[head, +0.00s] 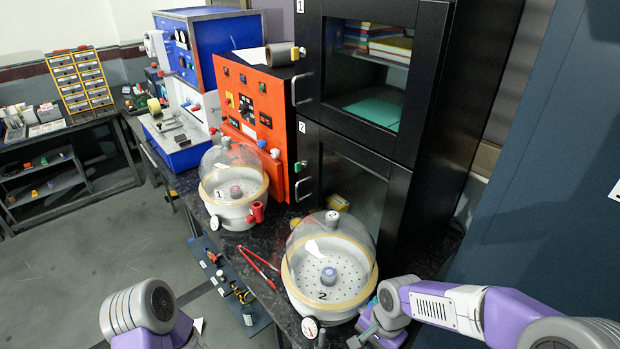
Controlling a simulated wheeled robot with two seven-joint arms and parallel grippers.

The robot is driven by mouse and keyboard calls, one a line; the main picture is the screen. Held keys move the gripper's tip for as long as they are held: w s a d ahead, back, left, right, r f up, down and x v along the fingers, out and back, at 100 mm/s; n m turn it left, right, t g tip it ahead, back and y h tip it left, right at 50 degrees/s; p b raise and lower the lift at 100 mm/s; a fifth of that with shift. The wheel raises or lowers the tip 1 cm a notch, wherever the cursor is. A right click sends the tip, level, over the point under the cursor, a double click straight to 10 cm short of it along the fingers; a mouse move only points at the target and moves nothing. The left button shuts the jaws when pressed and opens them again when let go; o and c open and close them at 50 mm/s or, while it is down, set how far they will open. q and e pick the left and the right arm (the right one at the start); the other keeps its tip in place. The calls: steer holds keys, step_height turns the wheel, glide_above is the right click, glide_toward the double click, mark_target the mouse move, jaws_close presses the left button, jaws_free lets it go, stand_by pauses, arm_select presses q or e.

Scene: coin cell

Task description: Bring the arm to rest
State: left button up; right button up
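My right arm (450,305) comes in from the right. Its gripper (362,330) is low beside the right front of the domed vessel marked 2 (330,275). Whether they touch, and whether the fingers are open or shut, I cannot tell. My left arm (140,312) shows only as a bent joint at the bottom left. Its gripper is out of the picture. Vessel 2 has its clear dome on, with a small blue-grey item (328,276) inside on the perforated plate.
A second domed vessel marked 1 (233,185) stands behind left, with red tongs (258,268) on the dark bench between them. An orange unit (258,115) and a black two-door cabinet (400,140) stand behind. Open floor (90,250) lies at left.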

arm_select(q)
steer(key=shift+s+f+b, duration=0.2)
steer(key=shift+f+b, duration=0.35)
steer(key=shift+s+f+b, duration=0.15)
steer(key=shift+f+b, duration=0.35)
steer(key=shift+b, duration=0.05)
arm_select(e)
steer(key=s+a+f+n, duration=0.1)
steer(key=s+f+n, duration=0.1)
steer(key=f, duration=0.6)
steer(key=s+a+f+n+y, duration=0.1)
steer(key=s+f+n, duration=0.1)
steer(key=s+f, duration=0.3)
steer(key=s+a+f+n+t+y, duration=0.1)
steer(key=s+a+f+n, duration=0.1)
steer(key=f, duration=1)
steer(key=shift+s+f, duration=0.15)
steer(key=shift+s, duration=0.65)
arm_select(q)
steer(key=shift+c, duration=1)
arm_select(e)
steer(key=shift+o, duration=0.8)
arm_select(q)
steer(key=shift+a, duration=0.1)
arm_select(e)
steer(key=shift+w+a, duration=0.1)
